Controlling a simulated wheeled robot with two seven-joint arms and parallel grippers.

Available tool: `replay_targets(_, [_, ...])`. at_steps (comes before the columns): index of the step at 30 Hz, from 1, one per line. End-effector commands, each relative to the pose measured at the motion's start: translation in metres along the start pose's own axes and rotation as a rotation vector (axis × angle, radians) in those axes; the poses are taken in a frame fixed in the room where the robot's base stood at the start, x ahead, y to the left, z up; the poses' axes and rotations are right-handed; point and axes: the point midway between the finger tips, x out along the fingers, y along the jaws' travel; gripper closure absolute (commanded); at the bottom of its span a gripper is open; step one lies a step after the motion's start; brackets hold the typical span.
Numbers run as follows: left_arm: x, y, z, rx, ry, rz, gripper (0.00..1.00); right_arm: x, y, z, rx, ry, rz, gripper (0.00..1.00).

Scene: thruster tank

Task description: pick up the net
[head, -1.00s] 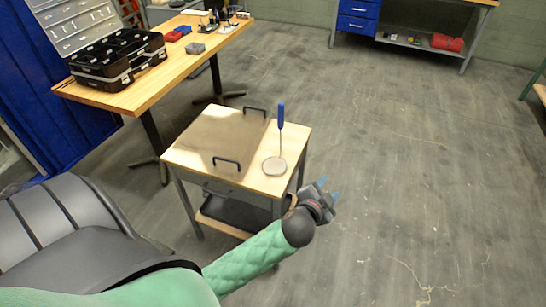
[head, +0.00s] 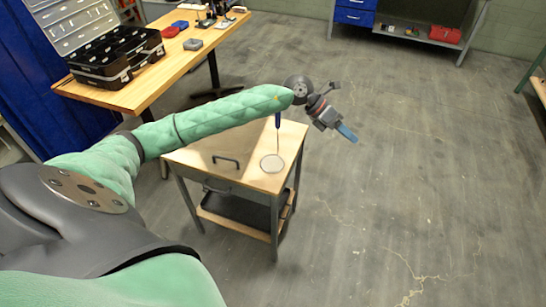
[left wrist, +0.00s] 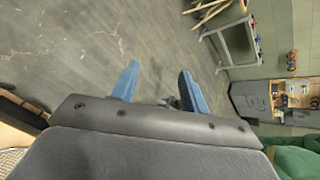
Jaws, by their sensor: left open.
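My left gripper (head: 346,132) is open and empty, out over the floor to the right of the table. Its two blue fingers also show apart in the left wrist view (left wrist: 158,86), with only floor between and beyond them. My right gripper is not in view.
A flat panel with a black handle (head: 226,161) lies on the small table, partly hidden by my arm. A workbench (head: 140,95) with an open black case (head: 115,60) stands behind left. A shelf unit with blue drawers (head: 355,12) is at the back. The right floor is clear.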

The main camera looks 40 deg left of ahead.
Motion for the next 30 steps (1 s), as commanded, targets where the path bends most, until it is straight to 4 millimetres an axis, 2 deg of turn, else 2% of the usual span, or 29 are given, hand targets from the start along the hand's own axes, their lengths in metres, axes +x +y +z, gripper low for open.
replay_targets(1, [-0.027, 0.021, 0.002, 0.035, 0.088, 0.091, 0.55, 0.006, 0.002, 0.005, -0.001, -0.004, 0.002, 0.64])
replay_targets(3, [-0.064, 0.051, -0.003, 0.066, 0.216, 0.213, 0.55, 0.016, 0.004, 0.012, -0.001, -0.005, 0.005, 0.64])
replay_targets(6, [-0.122, 0.088, -0.009, 0.078, 0.386, 0.383, 0.55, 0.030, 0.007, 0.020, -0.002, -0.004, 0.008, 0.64])
replay_targets(9, [-0.167, 0.111, -0.019, 0.061, 0.527, 0.501, 0.55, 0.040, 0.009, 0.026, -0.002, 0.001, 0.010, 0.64])
replay_targets(12, [-0.192, 0.121, -0.030, 0.038, 0.625, 0.563, 0.55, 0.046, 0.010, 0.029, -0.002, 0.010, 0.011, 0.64])
replay_targets(18, [-0.211, 0.128, -0.044, 0.009, 0.725, 0.611, 0.55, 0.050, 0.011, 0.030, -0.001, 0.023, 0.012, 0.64])
replay_targets(30, [-0.197, 0.142, -0.060, 0.007, 0.733, 0.612, 0.55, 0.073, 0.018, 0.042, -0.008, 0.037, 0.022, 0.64])
